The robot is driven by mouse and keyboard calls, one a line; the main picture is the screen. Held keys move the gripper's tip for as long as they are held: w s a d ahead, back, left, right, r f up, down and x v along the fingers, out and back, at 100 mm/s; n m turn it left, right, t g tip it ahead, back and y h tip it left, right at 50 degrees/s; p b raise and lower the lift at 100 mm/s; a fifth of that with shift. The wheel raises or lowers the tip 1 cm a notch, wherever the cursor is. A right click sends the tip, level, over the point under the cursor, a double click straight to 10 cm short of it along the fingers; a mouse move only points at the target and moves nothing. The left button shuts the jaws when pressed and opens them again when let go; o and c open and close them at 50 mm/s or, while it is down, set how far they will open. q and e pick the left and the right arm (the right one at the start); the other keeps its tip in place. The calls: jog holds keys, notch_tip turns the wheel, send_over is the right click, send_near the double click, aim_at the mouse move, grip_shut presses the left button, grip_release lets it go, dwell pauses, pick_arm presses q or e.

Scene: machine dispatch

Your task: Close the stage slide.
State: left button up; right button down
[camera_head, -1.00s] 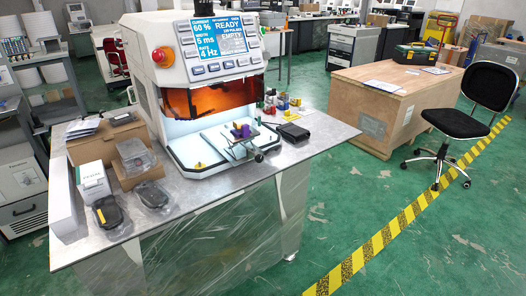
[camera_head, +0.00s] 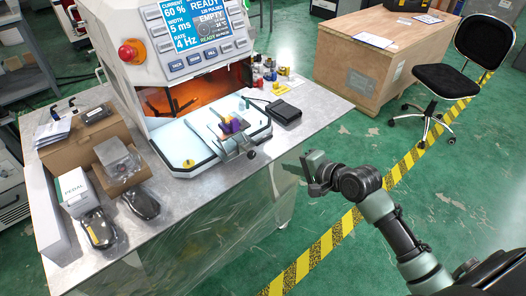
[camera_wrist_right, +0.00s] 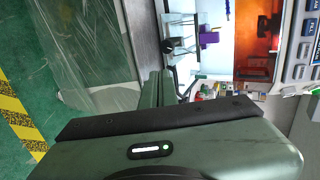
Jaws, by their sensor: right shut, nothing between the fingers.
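The stage slide (camera_head: 243,143) sticks out past the front edge of the machine's white bed (camera_head: 183,147). It carries a purple block and a yellow piece, and a dark round knob (camera_head: 251,154) sits at its outer end. In the right wrist view the purple block (camera_wrist_right: 208,38) and the dark knob (camera_wrist_right: 168,46) show beyond my fingers. My right gripper (camera_head: 308,167) is shut and empty, in the air right of the slide and apart from it. Its fingers also show in the wrist view (camera_wrist_right: 168,86). My left gripper is not in view.
The machine (camera_head: 185,45) stands on a metal-topped bench (camera_head: 205,185). A black box (camera_head: 283,112) and small colored items lie right of the slide. Cardboard boxes (camera_head: 80,140) and dark pedals stand at left. The floor right of the bench is clear up to the wooden crate (camera_head: 345,60).

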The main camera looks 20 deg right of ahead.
aim_at(240, 137)
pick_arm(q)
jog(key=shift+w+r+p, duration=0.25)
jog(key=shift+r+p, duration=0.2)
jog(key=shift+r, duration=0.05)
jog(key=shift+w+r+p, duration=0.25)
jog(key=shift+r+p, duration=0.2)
pick_arm(e)
jog(key=w+r+x, duration=0.1)
jog(key=x, duration=1.1)
jog(key=shift+w+a, duration=0.2)
jog(key=shift+w, duration=0.05)
jog(key=shift+r, duration=0.15)
